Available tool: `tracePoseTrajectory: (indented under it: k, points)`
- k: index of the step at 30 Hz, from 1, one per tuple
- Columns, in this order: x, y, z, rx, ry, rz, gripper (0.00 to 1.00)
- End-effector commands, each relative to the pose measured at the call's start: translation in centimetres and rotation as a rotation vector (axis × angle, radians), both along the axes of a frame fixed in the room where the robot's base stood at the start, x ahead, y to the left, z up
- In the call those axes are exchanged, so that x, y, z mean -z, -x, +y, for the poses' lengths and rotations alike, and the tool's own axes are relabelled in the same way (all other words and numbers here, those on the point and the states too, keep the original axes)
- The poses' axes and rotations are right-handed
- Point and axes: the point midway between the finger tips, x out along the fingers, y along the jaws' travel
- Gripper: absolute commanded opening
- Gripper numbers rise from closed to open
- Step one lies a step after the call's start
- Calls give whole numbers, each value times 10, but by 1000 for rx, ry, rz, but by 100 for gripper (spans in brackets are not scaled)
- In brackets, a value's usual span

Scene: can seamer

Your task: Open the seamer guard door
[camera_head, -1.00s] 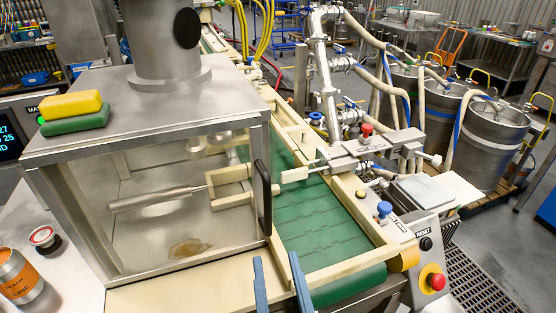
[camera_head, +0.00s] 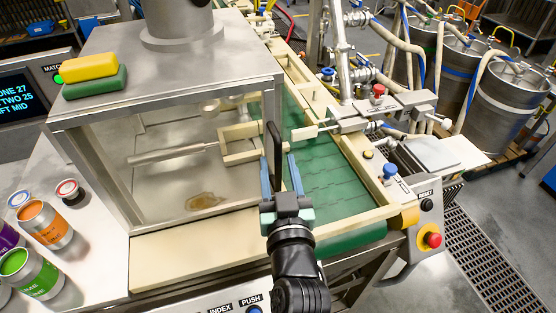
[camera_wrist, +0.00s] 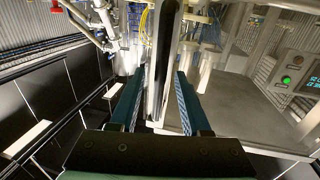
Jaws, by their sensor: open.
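The seamer guard door (camera_head: 165,180) is a clear panel on the front of the metal seamer housing, and it looks closed. Its upright black handle (camera_head: 273,150) stands at the panel's right edge; it also shows as a dark bar in the wrist view (camera_wrist: 161,60). My gripper (camera_head: 279,158) has two blue fingers, open. In the wrist view my gripper (camera_wrist: 160,73) has one finger on each side of the handle, with gaps visible. Whether either finger touches the handle cannot be told.
A yellow sponge (camera_head: 90,67) and a green one lie on the housing top. Several cans, including an orange-labelled can (camera_head: 46,225), stand at the left. The green conveyor (camera_head: 330,180) runs right of the door, with a red stop button (camera_head: 432,240) beyond it.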

Motion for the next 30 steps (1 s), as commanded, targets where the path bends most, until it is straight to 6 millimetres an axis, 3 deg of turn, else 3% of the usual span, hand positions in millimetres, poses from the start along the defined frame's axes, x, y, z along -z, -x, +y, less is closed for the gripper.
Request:
tracePoseTrajectory:
  k: [11, 19, 30]
  points:
    - [0, -7, 1, 0, 0, 0, 47]
    - [0, -7, 1, 0, -1, 0, 2]
    - [0, -7, 1, 0, -1, 0, 0]
